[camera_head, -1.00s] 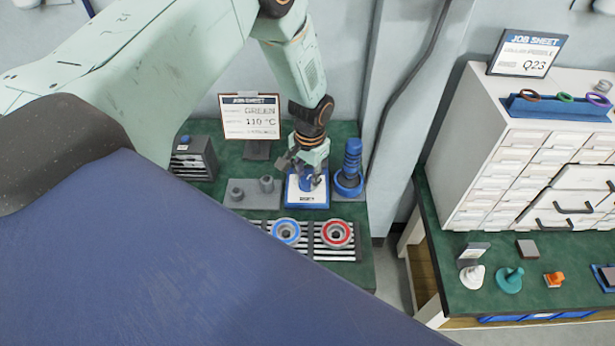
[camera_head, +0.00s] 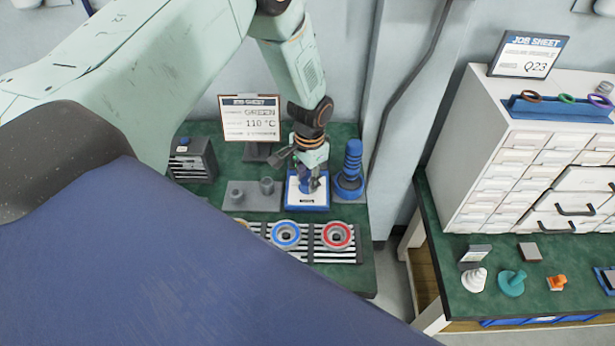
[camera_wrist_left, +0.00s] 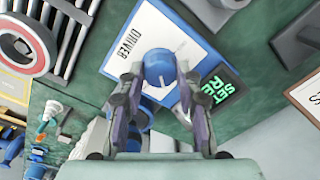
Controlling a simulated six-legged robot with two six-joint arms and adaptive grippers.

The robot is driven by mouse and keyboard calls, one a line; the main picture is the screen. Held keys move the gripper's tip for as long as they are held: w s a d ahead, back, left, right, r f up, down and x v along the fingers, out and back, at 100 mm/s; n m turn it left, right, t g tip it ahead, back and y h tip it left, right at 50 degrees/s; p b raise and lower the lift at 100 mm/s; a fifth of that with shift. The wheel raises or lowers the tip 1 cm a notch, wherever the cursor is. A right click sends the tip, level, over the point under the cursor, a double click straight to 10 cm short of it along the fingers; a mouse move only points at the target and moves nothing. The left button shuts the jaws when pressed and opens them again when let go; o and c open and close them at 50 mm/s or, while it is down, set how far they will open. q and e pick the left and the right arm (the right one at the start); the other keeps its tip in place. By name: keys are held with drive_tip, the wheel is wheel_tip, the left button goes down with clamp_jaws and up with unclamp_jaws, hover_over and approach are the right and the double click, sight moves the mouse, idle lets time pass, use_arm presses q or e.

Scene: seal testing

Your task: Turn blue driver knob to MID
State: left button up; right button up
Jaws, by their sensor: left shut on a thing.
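The blue driver knob (camera_wrist_left: 158,66) sits on a white plate with a blue border, the driver panel (camera_wrist_left: 124,47), lettered "DRIVER". A small dark display with green letters (camera_wrist_left: 212,92) is on the panel. My left gripper (camera_wrist_left: 157,80) is shut on the knob, a finger on each side. In the head view the left gripper (camera_head: 311,176) comes down from above onto the panel (camera_head: 307,201) and mostly hides the knob. My right gripper is not in view.
A blue stacked post (camera_head: 352,164) stands just right of the panel. A grey block with two pegs (camera_head: 252,196) is at its left. Blue and red rings (camera_head: 337,235) lie on a slatted rack in front. A job sheet (camera_head: 250,118) stands behind.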

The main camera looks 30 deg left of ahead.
use_arm(q)
drive_tip(key=o, duration=1.1)
drive_tip(key=shift+o, duration=0.2)
drive_tip(key=shift+s+d+r, duration=0.1)
drive_tip(key=shift+d+r, duration=0.05)
drive_tip(key=shift+r, duration=3.85)
drive_tip(key=shift+r, duration=0.1)
